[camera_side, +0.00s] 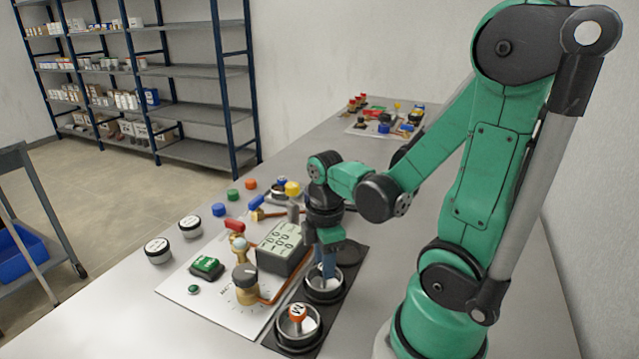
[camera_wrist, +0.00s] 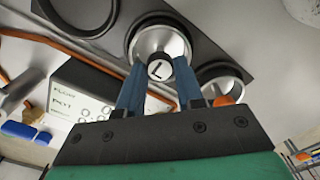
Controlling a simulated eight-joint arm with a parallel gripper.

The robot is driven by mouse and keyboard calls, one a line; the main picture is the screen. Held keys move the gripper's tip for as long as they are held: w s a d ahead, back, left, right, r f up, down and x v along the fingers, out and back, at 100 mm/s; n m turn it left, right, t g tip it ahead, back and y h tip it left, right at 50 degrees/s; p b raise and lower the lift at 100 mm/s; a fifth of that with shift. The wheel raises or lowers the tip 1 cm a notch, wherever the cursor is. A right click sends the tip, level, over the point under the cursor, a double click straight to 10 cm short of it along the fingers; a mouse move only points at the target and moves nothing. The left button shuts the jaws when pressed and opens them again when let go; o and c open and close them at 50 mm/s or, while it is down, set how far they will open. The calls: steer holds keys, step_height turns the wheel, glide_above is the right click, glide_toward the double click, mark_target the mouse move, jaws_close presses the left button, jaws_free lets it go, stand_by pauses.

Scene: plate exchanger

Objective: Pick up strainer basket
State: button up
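A metal strainer basket with a round knob marked L (camera_wrist: 160,70) sits in a black-rimmed round holder in the wrist view. The same holder shows in the side view (camera_side: 325,292), under my gripper. My gripper (camera_side: 328,278) points down into it; in the wrist view its two blue fingers (camera_wrist: 160,68) stand on either side of the L knob, very close to it. I cannot tell whether they press on it. A second metal cup with an orange knob marked M (camera_side: 298,313) stands in the holder nearer the side camera, partly seen in the wrist view (camera_wrist: 222,84).
A grey box with a display (camera_side: 285,246) stands close left of my gripper, on a white panel (camera_side: 185,288) with valves and a copper pipe. White-lidded jars (camera_side: 158,250) stand at the table's left. A mat with several small parts (camera_side: 375,127) lies at the far end.

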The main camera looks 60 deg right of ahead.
jaws_close()
steer(key=shift+r, duration=0.1)
